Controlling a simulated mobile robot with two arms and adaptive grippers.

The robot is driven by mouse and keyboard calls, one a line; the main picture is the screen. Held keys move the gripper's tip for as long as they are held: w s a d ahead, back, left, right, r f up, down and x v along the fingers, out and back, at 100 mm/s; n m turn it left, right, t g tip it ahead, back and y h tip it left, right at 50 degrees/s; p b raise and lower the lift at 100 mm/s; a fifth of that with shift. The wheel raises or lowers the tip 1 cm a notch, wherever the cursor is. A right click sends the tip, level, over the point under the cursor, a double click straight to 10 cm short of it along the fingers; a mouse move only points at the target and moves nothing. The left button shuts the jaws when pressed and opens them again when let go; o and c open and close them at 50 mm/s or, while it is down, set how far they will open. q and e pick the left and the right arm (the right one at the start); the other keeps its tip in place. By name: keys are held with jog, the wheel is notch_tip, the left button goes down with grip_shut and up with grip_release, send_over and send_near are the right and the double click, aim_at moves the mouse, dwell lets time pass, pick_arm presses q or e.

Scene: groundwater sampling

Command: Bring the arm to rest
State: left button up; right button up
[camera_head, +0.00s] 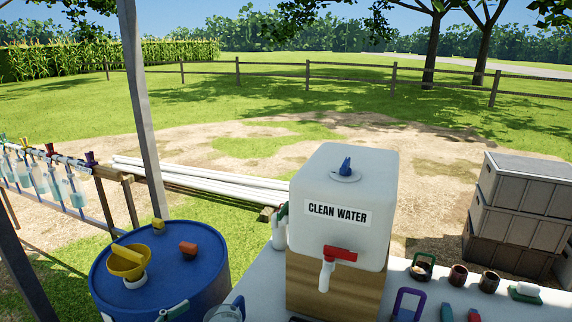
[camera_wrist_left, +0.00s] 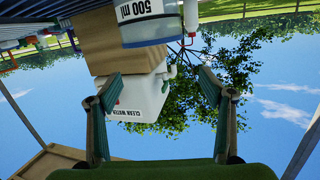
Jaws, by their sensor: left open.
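My left gripper (camera_wrist_left: 160,76) is open and empty in the left wrist view, which is upside down. Its two fingers stand wide apart, with the white water tank (camera_wrist_left: 145,98) seen beyond them. A teal tip at the bottom edge of the head view, in front of the blue barrel, looks like part of this gripper; the rest is out of frame. A clear 500 ml beaker (camera_wrist_left: 150,30) shows close by in the wrist view, apart from the fingers. My right gripper is in neither view.
The CLEAN WATER tank (camera_head: 342,235) stands on a wooden block (camera_head: 330,285) on the white table (camera_head: 262,275). The blue barrel (camera_head: 165,262) carries a yellow funnel (camera_head: 126,262). Small jars and tools lie at the right; stacked crates (camera_head: 518,215) stand beyond.

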pick_arm(q)
notch_tip(320, 180, up, 4)
jog(key=a+n+t+y, duration=0.2)
jog(key=n+t+y, duration=0.2)
jog(key=s+a+f+n+g+y, duration=0.4)
jog(key=s+a+f+n+y, duration=0.15)
jog(key=a+f+y, duration=0.2)
jog(key=s+d+f+m+g+h, duration=0.15)
jog(key=s+d+f+g, duration=0.35)
jog(key=s, duration=0.5)
jog(key=s+d+f+m+g+h, duration=0.15)
jog(key=s+d+f+g, duration=0.35)
jog(key=s, duration=0.6)
notch_tip(320, 180, down, 26)
jog(key=s+m+g, duration=0.1)
jog(key=s+a+f+g, duration=0.1)
jog(key=s+a+f, duration=0.1)
jog(key=s+f, duration=1.5)
jog(key=shift+s+a, duration=0.25)
jog(key=shift+s, duration=0.2)
